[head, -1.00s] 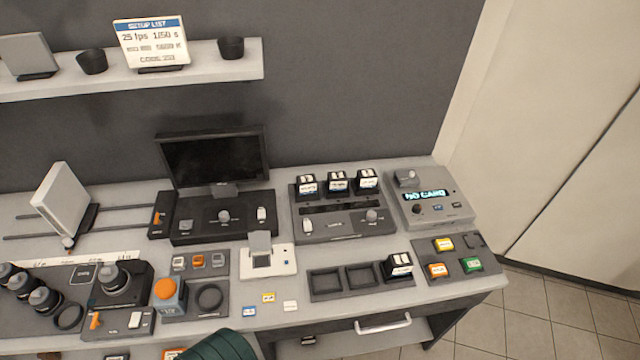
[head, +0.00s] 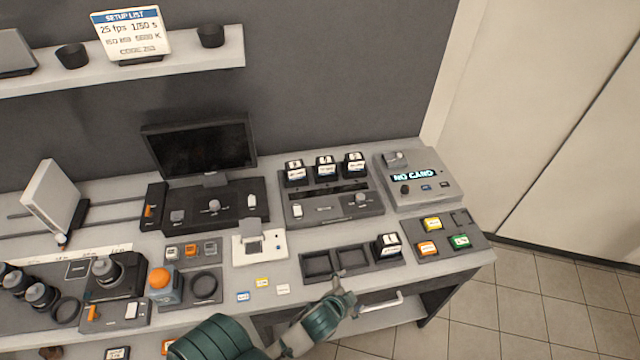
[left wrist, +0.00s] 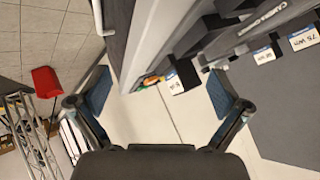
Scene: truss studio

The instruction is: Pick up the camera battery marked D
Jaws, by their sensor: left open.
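Several black camera batteries with white labels are in the head view. Three stand in a row on the grey charger (head: 331,207): a left one (head: 294,171), a middle one (head: 325,167) and a right one (head: 354,163). Another battery (head: 388,247) stands in the right slot of a dark three-slot tray (head: 322,279); the other two slots are empty. I cannot tell which label reads D. My left gripper (head: 342,290) is in front of the tray, near the desk's front edge. In the left wrist view it (left wrist: 160,95) is open and empty. My right gripper is not in view.
A grey device reading NO CARD (head: 418,182) and a pad with coloured cards (head: 436,238) are at the right. The left wrist view shows a label reading 75 Wh (left wrist: 303,38) and a red object (left wrist: 46,82).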

